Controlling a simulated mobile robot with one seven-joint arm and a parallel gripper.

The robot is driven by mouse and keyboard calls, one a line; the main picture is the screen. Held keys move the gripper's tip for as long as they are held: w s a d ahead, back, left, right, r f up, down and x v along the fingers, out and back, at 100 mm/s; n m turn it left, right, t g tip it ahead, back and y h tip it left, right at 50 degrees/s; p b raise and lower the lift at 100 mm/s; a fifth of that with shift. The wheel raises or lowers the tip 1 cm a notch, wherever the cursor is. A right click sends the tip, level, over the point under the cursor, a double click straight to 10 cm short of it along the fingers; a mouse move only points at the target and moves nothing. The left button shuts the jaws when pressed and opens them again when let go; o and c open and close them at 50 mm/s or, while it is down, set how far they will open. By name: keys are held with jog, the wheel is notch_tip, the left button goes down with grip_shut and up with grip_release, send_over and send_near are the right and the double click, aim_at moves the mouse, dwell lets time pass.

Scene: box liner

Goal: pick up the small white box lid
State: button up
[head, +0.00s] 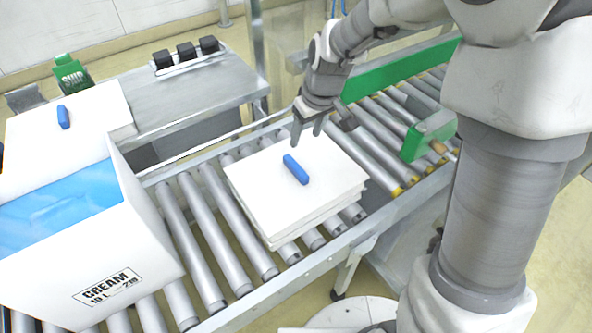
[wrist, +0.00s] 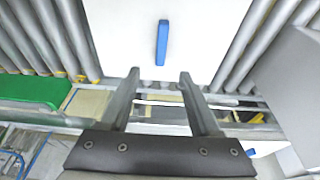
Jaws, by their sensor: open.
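A flat white box lid (head: 320,160) with a blue handle (head: 296,169) lies on top of a white stack on the roller conveyor. In the wrist view the lid (wrist: 195,30) and its blue handle (wrist: 162,43) show beyond my fingertips. My gripper (head: 307,138) is open and empty, pointing down near the lid's far edge. In the wrist view my gripper (wrist: 158,75) has its fingers spread, with the handle ahead between their lines. The fingers look apart from the handle. A second white lid (head: 95,115) with a blue handle (head: 63,117) is at the far left.
A white box (head: 150,235) marked CREAM, with a blue liner (head: 70,205), stands open on the left. Bare rollers (head: 205,240) lie between it and the stack. A green block (head: 428,138) sits on the right rail. A metal table (head: 190,100) stands behind.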

jog(key=b, duration=0.1)
send_over(296, 166)
jog(key=d, duration=0.1)
jog(key=f, duration=0.5)
jog(key=s+f, duration=0.1)
jog(key=f, duration=0.2)
jog(key=shift+f, duration=0.35)
jog(key=shift+s+b+x, duration=0.2)
jog(key=shift+b+x, duration=0.55)
jog(key=shift+x, duration=1.95)
jog(key=shift+c, duration=0.3)
grip_shut()
